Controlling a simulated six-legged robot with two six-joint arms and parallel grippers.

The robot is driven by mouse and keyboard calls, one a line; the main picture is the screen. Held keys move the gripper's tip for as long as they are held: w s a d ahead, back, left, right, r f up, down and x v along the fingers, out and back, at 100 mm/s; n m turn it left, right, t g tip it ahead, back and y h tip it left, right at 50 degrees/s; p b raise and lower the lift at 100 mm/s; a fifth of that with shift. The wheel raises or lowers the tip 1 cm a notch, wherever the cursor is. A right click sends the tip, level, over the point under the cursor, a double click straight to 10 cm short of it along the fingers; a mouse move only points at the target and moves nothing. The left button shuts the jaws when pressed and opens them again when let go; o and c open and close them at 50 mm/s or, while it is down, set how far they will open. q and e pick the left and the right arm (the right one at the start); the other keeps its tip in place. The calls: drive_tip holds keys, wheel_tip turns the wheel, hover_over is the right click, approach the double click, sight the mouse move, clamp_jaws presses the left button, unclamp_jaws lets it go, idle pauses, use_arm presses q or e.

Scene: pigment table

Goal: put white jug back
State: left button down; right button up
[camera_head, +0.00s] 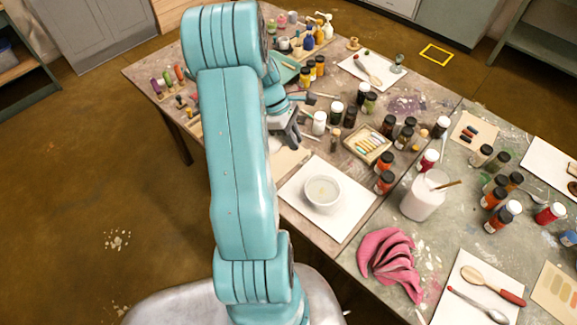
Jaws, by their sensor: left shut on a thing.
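My left arm comes in across the middle of the view. My left gripper (292,136) is over the wooden table, its dark fingers pointing down. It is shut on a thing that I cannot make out. My right gripper is not in view.
A white bowl (322,193) sits on a white sheet (345,222) in front of the gripper. Several dark-capped jars crowd the right. A pink cloth (390,262) lies at the front. A wooden tray of sticks (368,145) is right of the gripper.

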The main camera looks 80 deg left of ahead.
use_arm(q)
wheel_tip(320, 180, down, 14)
drive_tip(key=shift+r+p, duration=0.25)
drive_tip(key=shift+p, duration=0.15)
drive_tip(key=shift+f, duration=0.15)
drive_tip(key=c, duration=1.1)
unclamp_jaws()
